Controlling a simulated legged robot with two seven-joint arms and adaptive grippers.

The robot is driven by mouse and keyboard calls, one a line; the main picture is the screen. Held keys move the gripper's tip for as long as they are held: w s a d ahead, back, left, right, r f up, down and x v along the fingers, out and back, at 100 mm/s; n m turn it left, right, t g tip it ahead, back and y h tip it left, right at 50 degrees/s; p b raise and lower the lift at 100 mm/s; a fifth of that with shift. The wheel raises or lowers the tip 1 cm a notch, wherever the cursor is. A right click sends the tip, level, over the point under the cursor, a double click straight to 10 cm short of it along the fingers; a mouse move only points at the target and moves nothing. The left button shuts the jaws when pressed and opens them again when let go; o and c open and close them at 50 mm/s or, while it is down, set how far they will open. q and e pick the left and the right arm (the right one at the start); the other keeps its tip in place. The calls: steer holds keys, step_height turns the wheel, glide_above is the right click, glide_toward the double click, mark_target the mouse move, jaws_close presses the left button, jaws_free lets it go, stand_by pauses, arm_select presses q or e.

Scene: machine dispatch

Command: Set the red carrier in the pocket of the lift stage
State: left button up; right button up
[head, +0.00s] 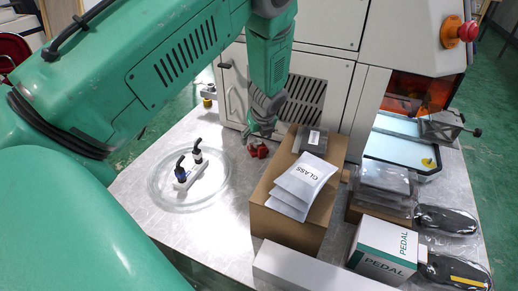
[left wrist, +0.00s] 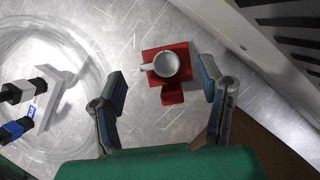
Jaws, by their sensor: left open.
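The red carrier (head: 258,151) lies on the grey table in front of the machine, left of a cardboard box. In the left wrist view, the carrier (left wrist: 172,95) is a red block with a pale, cup-like round part on top. My left gripper (head: 263,130) points down over the carrier. Its fingers (left wrist: 163,78) are open, one on each side of the carrier, with gaps between. In the head view the gripper partly hides the carrier. I cannot clearly identify the lift stage or its pocket. My right gripper is not in view.
A cardboard box (head: 283,222) topped with GLASS packets (head: 304,180) stands close right of the carrier. A coiled clear hose (head: 157,186) surrounds a fitting with black connectors (head: 187,172) at left. A white PEDAL box (head: 384,248) and dark bagged items are at right. The machine (head: 345,70) stands behind.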

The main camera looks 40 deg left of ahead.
mark_target(255, 142)
arm_select(q)
steer(key=x, duration=0.3)
steer(key=shift+a+f, duration=0.15)
steer(key=shift+f, duration=0.2)
steer(key=shift+c, duration=0.5)
steer(key=shift+r, duration=0.1)
jaws_close()
